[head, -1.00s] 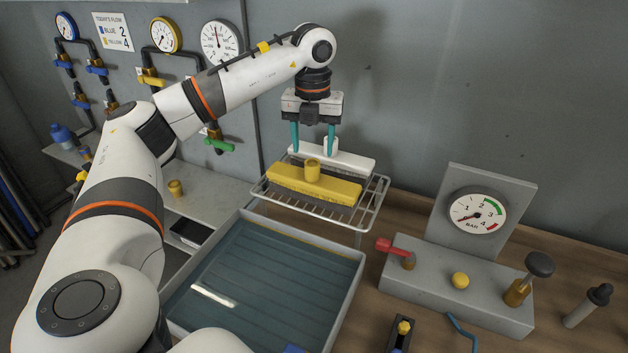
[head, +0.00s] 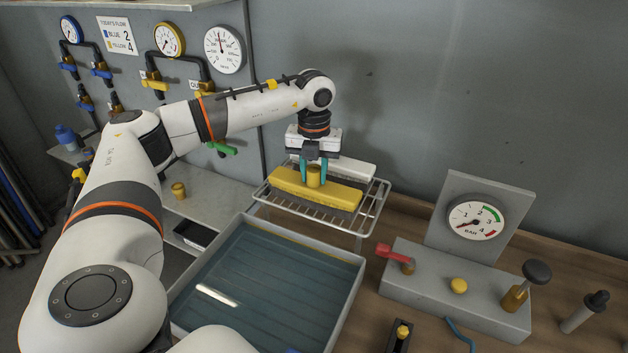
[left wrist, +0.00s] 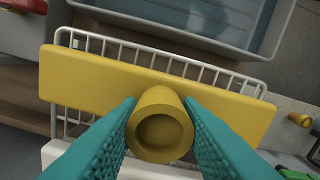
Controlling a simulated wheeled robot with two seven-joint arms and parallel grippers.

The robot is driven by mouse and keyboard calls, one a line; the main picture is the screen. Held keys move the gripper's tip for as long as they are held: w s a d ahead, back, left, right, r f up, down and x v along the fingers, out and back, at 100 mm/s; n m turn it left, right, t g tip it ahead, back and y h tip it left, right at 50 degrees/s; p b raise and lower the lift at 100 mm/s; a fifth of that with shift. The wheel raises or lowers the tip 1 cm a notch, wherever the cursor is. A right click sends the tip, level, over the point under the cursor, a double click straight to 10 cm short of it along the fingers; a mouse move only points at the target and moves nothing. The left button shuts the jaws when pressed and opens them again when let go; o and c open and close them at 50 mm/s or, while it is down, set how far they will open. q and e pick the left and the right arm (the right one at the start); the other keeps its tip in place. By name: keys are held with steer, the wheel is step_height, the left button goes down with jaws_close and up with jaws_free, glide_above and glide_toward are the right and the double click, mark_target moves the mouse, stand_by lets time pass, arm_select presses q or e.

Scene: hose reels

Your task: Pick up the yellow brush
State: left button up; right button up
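The yellow brush (head: 338,194) lies flat on the wire rack (head: 374,207), its round yellow knob upward. In the left wrist view the brush (left wrist: 85,82) runs across the picture. My left gripper (head: 314,177) points straight down over it, with its teal fingers on either side of the knob. In the left wrist view the fingers (left wrist: 160,110) press close against both sides of the knob and look shut on it. The brush still rests on the rack. My right gripper is in neither view.
A white brush (head: 350,168) lies behind the yellow one on the rack. A grey tray of water (head: 362,262) stands in front. To the right is a grey box with a pressure gauge (head: 476,217), a red lever (head: 390,251) and knobs. The wall is close behind.

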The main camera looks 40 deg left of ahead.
arm_select(q)
jaws_close()
